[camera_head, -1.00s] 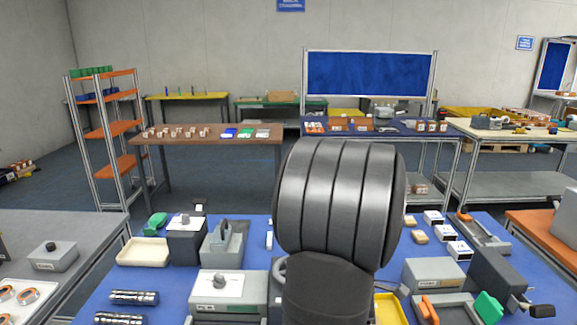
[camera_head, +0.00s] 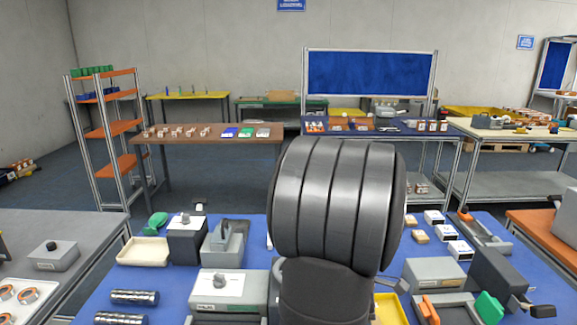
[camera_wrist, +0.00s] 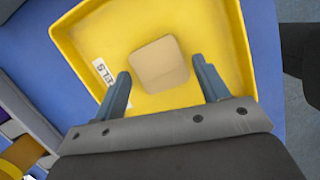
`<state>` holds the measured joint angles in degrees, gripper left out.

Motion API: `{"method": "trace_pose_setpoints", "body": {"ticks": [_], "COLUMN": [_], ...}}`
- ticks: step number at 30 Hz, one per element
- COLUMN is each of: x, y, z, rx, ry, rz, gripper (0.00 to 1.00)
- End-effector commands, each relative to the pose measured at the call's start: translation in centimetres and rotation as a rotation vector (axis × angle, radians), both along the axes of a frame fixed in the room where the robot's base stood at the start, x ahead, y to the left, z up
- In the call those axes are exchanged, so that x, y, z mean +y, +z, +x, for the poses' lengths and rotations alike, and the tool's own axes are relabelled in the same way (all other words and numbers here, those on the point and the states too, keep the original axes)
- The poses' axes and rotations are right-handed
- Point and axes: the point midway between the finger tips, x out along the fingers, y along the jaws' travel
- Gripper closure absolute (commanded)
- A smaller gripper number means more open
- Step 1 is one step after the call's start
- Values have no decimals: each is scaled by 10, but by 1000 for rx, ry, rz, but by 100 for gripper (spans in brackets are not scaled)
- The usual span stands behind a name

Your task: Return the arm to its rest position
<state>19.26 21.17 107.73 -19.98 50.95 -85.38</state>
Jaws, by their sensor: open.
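In the wrist view my gripper (camera_wrist: 165,85) is open, with its two grey fingers apart. It is above a yellow tray (camera_wrist: 235,40) that has a label on its inner side. A small tan block (camera_wrist: 160,64) lies in the tray, seen between and beyond the fingertips; nothing is held. In the head view my dark arm link fills the centre and hides the gripper. Only part of the yellow tray (camera_head: 388,308) shows, right of my arm.
The blue table (camera_head: 172,287) carries grey devices on both sides, a cream tray (camera_head: 143,251), metal cylinders (camera_head: 134,297), and small white boxes (camera_head: 434,217) at right. Other tables and a shelf stand behind.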

Motion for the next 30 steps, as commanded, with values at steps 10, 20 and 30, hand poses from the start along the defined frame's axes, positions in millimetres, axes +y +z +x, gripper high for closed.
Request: {"method": "trace_pose_setpoints", "body": {"ticks": [10,20,30], "x": [19,21,3], "y": [72,80,13], "z": [6,4,1], "rx": [-10,1,-1], "ry": [2,-1,-2], "rz": [-3,0,0], "gripper": [32,32,32]}}
